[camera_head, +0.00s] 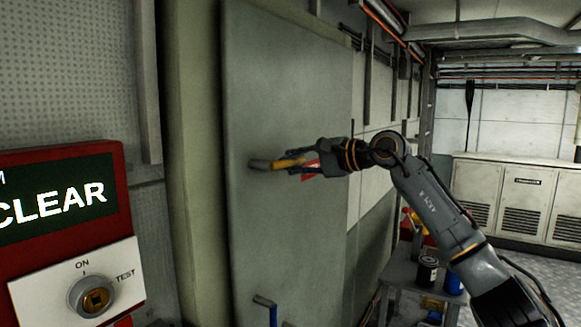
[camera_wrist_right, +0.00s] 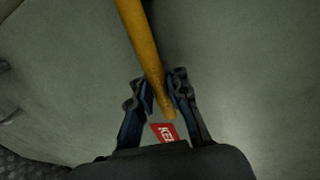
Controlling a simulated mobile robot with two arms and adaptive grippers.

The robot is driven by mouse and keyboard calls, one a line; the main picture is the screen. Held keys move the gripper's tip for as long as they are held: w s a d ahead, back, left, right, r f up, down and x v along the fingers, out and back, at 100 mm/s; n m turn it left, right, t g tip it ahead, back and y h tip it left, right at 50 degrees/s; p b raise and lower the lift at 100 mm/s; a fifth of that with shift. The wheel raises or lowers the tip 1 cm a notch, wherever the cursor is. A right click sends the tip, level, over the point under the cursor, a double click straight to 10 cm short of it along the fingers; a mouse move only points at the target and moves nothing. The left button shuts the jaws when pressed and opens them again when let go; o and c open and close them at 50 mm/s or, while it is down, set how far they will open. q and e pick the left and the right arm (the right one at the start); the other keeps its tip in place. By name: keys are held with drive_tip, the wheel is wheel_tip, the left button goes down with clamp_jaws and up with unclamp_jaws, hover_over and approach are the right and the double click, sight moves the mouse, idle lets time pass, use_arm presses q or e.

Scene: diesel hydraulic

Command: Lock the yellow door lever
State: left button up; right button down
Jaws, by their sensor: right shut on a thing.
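The yellow door lever (camera_head: 262,164) is on the grey-green door (camera_head: 285,90) in the head view and lies nearly level, tilted slightly. My right gripper (camera_head: 297,165) is at the lever's right end, its fingers shut on it. In the right wrist view the lever (camera_wrist_right: 143,45) runs down from the top edge and its worn end lies between the two fingers of the gripper (camera_wrist_right: 161,95). A red label with white letters (camera_wrist_right: 163,132) shows just beyond the lever's end. My left gripper is not in view.
A blue lever (camera_head: 271,312) is lower on the same door. A red panel with a CLEAR display (camera_head: 55,203) and a rotary switch (camera_head: 95,297) stands at the left. A small table (camera_head: 400,272) with cans is at the right, behind my right arm. White cabinets (camera_head: 520,195) line the back.

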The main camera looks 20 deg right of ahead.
drive_tip(key=shift+r+n, duration=0.4)
drive_tip(key=shift+r, duration=0.05)
drive_tip(key=c, duration=1.3)
unclamp_jaws()
drive_tip(key=shift+s+d, duration=0.1)
drive_tip(key=shift+s, duration=0.05)
drive_tip(key=v, duration=1.2)
drive_tip(key=shift+s, duration=0.1)
